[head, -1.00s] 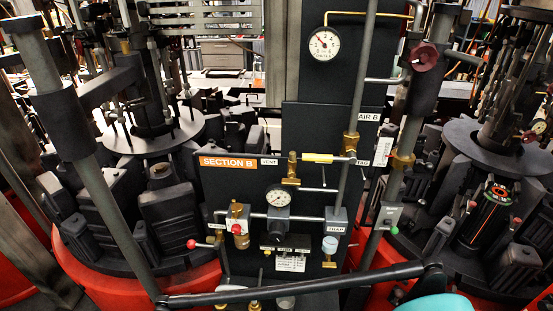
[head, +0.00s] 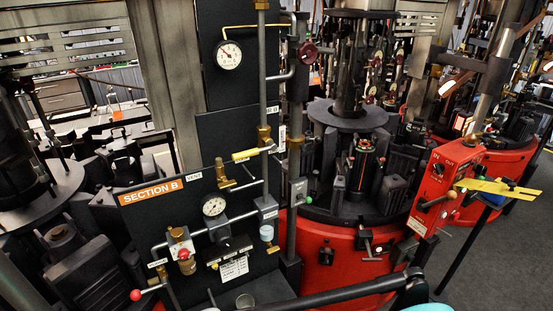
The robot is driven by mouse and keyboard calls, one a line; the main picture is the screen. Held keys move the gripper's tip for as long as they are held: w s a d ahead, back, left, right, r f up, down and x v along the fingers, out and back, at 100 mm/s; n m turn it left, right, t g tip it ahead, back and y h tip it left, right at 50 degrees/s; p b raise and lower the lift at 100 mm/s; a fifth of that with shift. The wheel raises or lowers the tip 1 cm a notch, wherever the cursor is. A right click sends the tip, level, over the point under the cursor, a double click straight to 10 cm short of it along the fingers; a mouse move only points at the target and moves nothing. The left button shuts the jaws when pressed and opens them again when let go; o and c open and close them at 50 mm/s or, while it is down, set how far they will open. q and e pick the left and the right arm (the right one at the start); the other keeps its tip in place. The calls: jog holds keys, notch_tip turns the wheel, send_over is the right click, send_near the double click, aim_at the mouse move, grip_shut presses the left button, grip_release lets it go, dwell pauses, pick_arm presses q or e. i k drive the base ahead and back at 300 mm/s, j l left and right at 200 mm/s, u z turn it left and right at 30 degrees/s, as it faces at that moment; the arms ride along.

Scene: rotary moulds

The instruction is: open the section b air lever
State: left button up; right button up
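The SECTION B panel (head: 145,225) stands left of the middle, with an orange sign (head: 151,190). A yellow-handled lever (head: 253,153) sits at a brass valve (head: 263,136) on the vertical grey pipe (head: 262,85). The yellow handle points left from the pipe, roughly across it. A label beside the pipe reads AIR B in the earlier view; now it is seen too small to read. A smaller brass valve (head: 222,174) by the VENT label is just left and below. Neither of my grippers is in view.
A red-knobbed lever (head: 136,295) is at the panel's lower left. Gauges (head: 228,55) and (head: 213,207) are on the panel. A dark bar (head: 335,296) crosses the bottom front.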

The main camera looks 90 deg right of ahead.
aim_at(271, 146)
jog(key=i+z, duration=0.1)
jog(key=z, duration=0.75)
jog(key=i+j+z, duration=0.1)
jog(key=z, duration=0.3)
jog(key=j+z, duration=0.15)
jog(key=z, duration=0.25)
jog(key=i+j+z, duration=0.1)
jog(key=z, duration=0.35)
jog(key=j+z, duration=0.15)
jog(key=z, duration=0.25)
